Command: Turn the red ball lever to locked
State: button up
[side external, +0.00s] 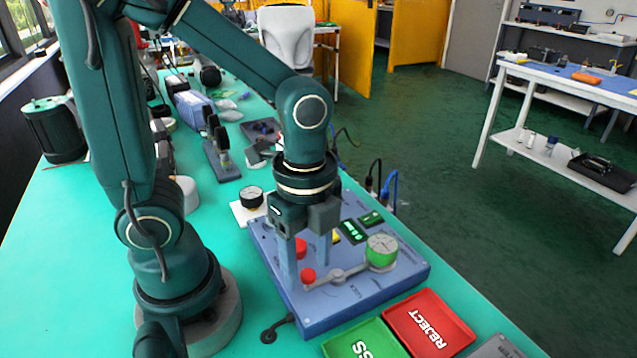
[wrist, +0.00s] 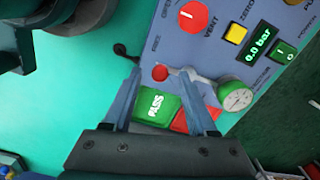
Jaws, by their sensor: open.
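The red ball (side external: 308,276) sits on the end of a grey lever (side external: 338,274) on the blue valve panel (side external: 375,292). The lever reaches right toward the green-bodied gauge (side external: 381,252). My gripper (side external: 305,270) is open and points down over the panel, its fingers at the ball. In the wrist view the red ball (wrist: 160,73) lies between the two fingertips (wrist: 159,76), with a gap on each side. The lever's arm (wrist: 200,76) passes by the right fingertip. I cannot tell the height gap to the ball.
A red vent knob (wrist: 193,16) stands close by, with a yellow button (wrist: 236,34) and a display reading 0.0 bar (wrist: 258,44). A green PASS tray (side external: 364,342) and a red REJECT tray (side external: 430,322) lie at the panel's near edge.

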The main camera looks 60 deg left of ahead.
jog(key=shift+f, duration=0.45)
jog(key=shift+c, duration=0.3)
grip_shut()
